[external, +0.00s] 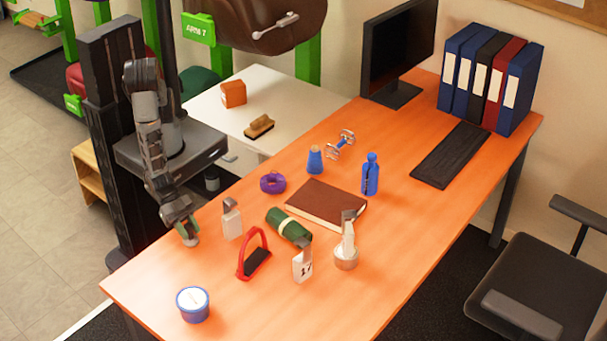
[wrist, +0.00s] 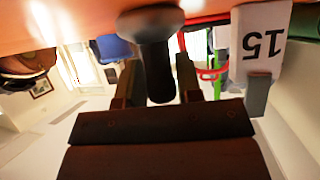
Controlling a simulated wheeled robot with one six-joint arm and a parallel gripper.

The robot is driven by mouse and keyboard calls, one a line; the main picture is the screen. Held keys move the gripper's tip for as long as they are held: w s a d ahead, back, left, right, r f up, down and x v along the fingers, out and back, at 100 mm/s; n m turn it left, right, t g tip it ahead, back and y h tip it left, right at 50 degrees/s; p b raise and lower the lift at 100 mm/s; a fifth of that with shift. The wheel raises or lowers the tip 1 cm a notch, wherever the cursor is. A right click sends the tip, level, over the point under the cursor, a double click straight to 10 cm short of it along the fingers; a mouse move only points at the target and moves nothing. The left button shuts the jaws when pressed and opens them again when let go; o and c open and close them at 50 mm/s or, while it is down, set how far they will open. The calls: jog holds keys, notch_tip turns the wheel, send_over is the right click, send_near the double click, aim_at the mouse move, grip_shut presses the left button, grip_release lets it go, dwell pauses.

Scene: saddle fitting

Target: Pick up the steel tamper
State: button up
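The steel tamper shows in the wrist view (wrist: 153,24), which is upside down. It has a wide grey head against the orange table and a dark handle. My gripper (wrist: 159,62) has one finger on each side of the handle, with the fingers apart. A narrow gap seems to show beside the handle; contact is unclear. In the external view my gripper (external: 190,236) is low over the table's near-left edge, and the tamper is mostly hidden there.
A white tag marked 15 (wrist: 262,45) stands close beside my gripper, also visible externally (external: 232,222). A red stirrup (external: 252,256), blue tub (external: 193,305), green roll (external: 288,226), tag 17 (external: 302,264) and brown book (external: 325,204) are on the table (external: 250,310).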

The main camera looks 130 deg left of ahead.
aim_at(188, 225)
grip_shut()
notch_tip(188, 225, up, 10)
jog(key=p, duration=0.3)
jog(key=shift+p, duration=0.3)
